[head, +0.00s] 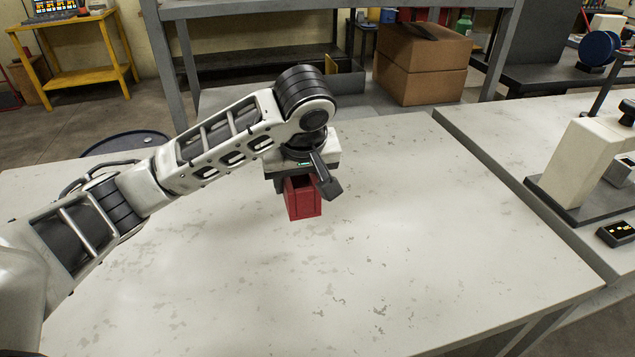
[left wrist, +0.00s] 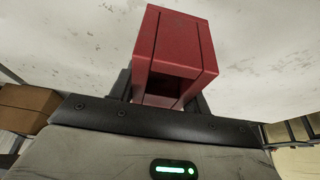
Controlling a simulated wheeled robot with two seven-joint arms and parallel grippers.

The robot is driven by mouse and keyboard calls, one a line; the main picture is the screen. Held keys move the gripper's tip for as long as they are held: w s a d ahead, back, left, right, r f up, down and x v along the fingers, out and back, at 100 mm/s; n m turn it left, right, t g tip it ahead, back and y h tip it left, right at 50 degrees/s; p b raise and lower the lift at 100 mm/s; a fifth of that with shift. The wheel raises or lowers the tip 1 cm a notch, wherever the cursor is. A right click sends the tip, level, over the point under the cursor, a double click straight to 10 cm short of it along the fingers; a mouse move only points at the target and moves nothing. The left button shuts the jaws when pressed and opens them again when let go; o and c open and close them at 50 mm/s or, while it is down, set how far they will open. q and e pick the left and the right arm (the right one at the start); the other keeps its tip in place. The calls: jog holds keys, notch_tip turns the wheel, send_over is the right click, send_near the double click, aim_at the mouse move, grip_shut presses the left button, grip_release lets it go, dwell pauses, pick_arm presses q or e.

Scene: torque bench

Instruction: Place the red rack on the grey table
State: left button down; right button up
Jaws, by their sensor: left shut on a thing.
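The red rack (head: 304,200) is a small box-like block with an open hollow side. My left gripper (head: 303,180) is shut on it, over the middle of the grey table (head: 400,270). In the left wrist view the red rack (left wrist: 178,45) sits between the dark fingers of my left gripper (left wrist: 165,92), its hollow opening facing the camera. I cannot tell whether the rack's lower end touches the table top or is just above it. My right gripper is not in view.
The table top around the rack is bare. A second table (head: 540,120) at the right holds a cream-coloured machine (head: 585,160) and a small dark box (head: 616,234). Cardboard boxes (head: 425,65) and a yellow stand (head: 70,50) are behind the table.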

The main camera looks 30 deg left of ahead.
pick_arm(q)
jog(key=a+f, duration=0.2)
jog(key=a, duration=0.2)
send_over(262, 220)
jog(key=d, duration=0.2)
jog(key=f, duration=0.4)
jog(key=shift+s+a+f+b, duration=0.1)
jog(key=shift+s+a+b, duration=0.15)
jog(key=shift+s+b, duration=0.15)
jog(key=f, duration=0.2)
jog(key=shift+s+a+f, duration=0.1)
jog(key=shift+a+f, duration=0.3)
jog(key=shift+f, duration=0.55)
jog(key=c, duration=0.8)
grip_release()
jog(key=shift+d+f, duration=0.1)
jog(key=shift+f, duration=0.15)
jog(key=shift+o, duration=0.6)
jog(key=shift+s, duration=0.1)
jog(key=shift+r, duration=0.1)
